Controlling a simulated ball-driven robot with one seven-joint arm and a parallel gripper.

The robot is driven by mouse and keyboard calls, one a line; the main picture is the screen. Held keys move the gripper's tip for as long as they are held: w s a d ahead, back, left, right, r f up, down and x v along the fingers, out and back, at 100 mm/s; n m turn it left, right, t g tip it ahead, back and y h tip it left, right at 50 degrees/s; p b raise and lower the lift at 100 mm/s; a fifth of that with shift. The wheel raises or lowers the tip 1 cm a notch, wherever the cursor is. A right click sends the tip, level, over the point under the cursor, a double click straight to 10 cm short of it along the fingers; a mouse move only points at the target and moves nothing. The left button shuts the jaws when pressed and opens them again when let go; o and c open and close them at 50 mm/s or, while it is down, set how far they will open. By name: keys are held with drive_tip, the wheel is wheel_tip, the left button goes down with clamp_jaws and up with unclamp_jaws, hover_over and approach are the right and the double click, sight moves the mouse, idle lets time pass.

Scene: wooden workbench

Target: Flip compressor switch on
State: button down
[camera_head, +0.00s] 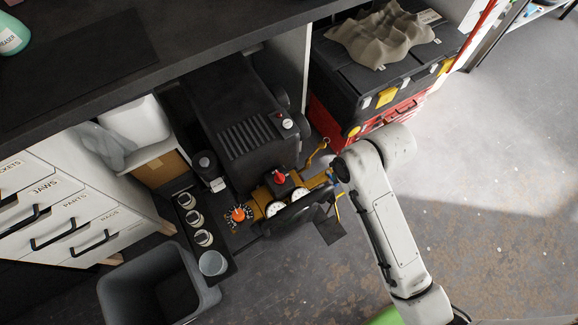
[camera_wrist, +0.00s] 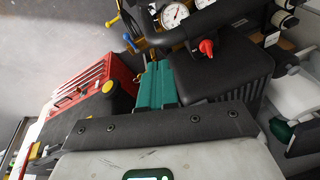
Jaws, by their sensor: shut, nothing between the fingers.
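The compressor (camera_head: 240,120) is a dark ribbed unit on the floor, partly under the bench top. Its ribbed housing (camera_wrist: 225,85) also shows in the wrist view. A red knob (camera_head: 279,177) sits near its front end and also shows in the wrist view (camera_wrist: 207,47). A small pale round control (camera_head: 288,124) with a red spot beside it is on the housing. I cannot tell which part is the switch or its position. My gripper (camera_wrist: 154,66) is shut and empty, its teal fingers together and apart from the red knob in the picture. The arm hides it in the head view.
Gauges (camera_wrist: 175,15) and an orange dial (camera_head: 238,214) are at the compressor's front. A red and black toolbox (camera_head: 350,85) with a cloth on top stands right of it. A grey bin (camera_head: 155,285) and drawers (camera_head: 60,215) are left. Open floor lies right.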

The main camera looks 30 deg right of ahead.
drive_tip(key=w+d+f+m+g+y, duration=0.1)
drive_tip(key=w+f+m+y, duration=0.1)
drive_tip(key=w+m, duration=0.2)
drive_tip(key=w+d+f+m+g+y, duration=0.1)
drive_tip(key=w+d+f+m+y, duration=0.1)
drive_tip(key=m, duration=0.4)
drive_tip(key=w+d+f+m+y+b, duration=0.1)
drive_tip(key=w+f+m+y, duration=0.1)
drive_tip(key=w+m+y, duration=0.2)
drive_tip(key=shift+w+d+m+g, duration=0.35)
drive_tip(key=shift+w+m+g, duration=0.05)
drive_tip(key=shift+w, duration=0.6)
drive_tip(key=shift+f, duration=0.1)
approach(283, 179)
drive_tip(key=a+f, duration=0.2)
drive_tip(key=f, duration=0.1)
drive_tip(key=a+f+b, duration=0.1)
drive_tip(key=f, duration=0.1)
drive_tip(key=shift+w+f, duration=0.15)
drive_tip(key=shift+w, duration=0.05)
drive_tip(key=shift+a, duration=0.55)
drive_tip(key=shift+s+p, duration=0.1)
drive_tip(key=shift+p, duration=0.55)
